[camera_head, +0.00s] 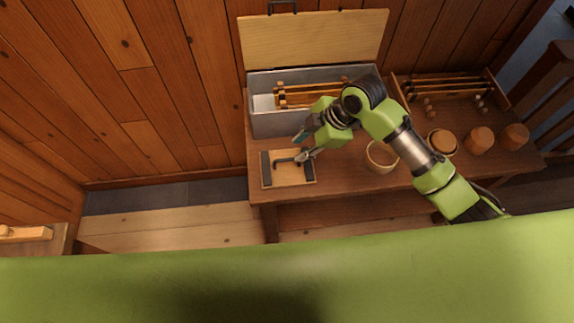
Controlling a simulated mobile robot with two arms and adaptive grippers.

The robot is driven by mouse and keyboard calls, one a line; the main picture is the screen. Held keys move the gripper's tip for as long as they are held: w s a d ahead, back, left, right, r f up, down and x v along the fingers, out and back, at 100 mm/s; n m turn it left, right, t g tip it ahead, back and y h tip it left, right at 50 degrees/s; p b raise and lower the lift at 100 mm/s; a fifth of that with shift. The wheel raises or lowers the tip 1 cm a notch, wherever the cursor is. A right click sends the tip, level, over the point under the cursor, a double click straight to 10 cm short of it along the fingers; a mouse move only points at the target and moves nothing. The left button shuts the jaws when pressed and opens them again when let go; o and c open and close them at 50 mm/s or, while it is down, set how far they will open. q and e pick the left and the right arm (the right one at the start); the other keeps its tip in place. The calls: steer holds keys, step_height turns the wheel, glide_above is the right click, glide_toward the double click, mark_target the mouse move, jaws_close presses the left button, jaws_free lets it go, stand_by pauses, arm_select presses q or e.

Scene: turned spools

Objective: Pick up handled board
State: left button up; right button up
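The handled board (288,180) lies flat near the left front corner of the wooden table. It is a light wooden board with dark strips along two sides and a dark handle (284,163) across its middle. My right gripper (301,147) reaches in from the right and is over the board's back right part, next to the handle's right end. Its two fingers look spread apart with nothing between them. Whether the lower finger touches the handle or the board, I cannot tell. My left gripper is not in view.
Behind the board stands a grey box (269,122) with its wooden lid (315,40) raised and wooden spindles inside. To the right are a bowl (381,158), several turned wooden pieces (480,140) and a rack tray (402,93). The table's front edge is close to the board.

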mark_target(287, 159)
steer(key=x, duration=0.4)
steer(key=shift+a+f, duration=0.1)
steer(key=shift+f, duration=0.05)
steer(key=shift+p+x, duration=0.7)
steer(key=shift+x, duration=2.2)
steer(key=shift+s, duration=0.1)
jaws_close()
